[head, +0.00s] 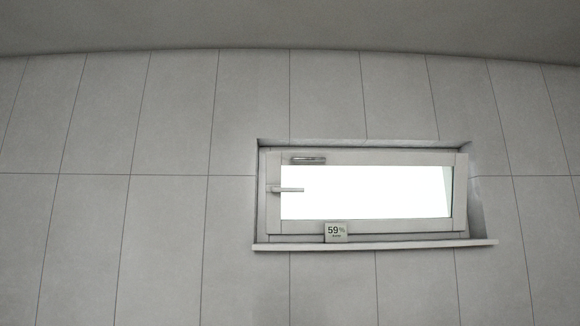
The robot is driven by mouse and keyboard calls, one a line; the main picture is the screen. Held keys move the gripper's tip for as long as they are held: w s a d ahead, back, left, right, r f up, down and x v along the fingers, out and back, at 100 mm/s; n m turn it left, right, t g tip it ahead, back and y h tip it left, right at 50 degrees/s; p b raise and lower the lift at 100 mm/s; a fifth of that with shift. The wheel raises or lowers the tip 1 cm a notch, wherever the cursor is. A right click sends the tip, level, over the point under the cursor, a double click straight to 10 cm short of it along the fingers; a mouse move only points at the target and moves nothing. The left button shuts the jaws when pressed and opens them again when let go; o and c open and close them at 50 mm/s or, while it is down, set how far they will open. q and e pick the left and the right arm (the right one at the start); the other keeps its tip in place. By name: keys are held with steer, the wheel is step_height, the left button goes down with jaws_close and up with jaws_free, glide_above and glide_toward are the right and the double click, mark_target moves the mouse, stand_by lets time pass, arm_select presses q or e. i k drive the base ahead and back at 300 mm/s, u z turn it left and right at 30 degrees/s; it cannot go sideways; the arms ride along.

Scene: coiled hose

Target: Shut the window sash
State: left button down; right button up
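The window sash (400,226) is a pale frame around a bright white pane, set in a recess high in the tiled wall. A lever handle (287,189) sits on its left side and points right, level. A short metal fitting (308,159) is on the top rail. The sash looks slightly out of line with the fixed frame (262,195) around it, but I cannot tell for sure how far it stands open. Neither of my grippers is in view.
A sill (390,244) juts out below the window. A small display reading 59 % (335,232) stands at the sill, in front of the sash's lower edge, left of the middle. The wall (130,220) around is bare grey tile, with a plain ceiling (290,25) above.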

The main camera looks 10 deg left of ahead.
mark_target(458, 162)
steer(key=u, duration=1.2)
steer(key=i, duration=1.5)
steer(key=z, duration=1.3)
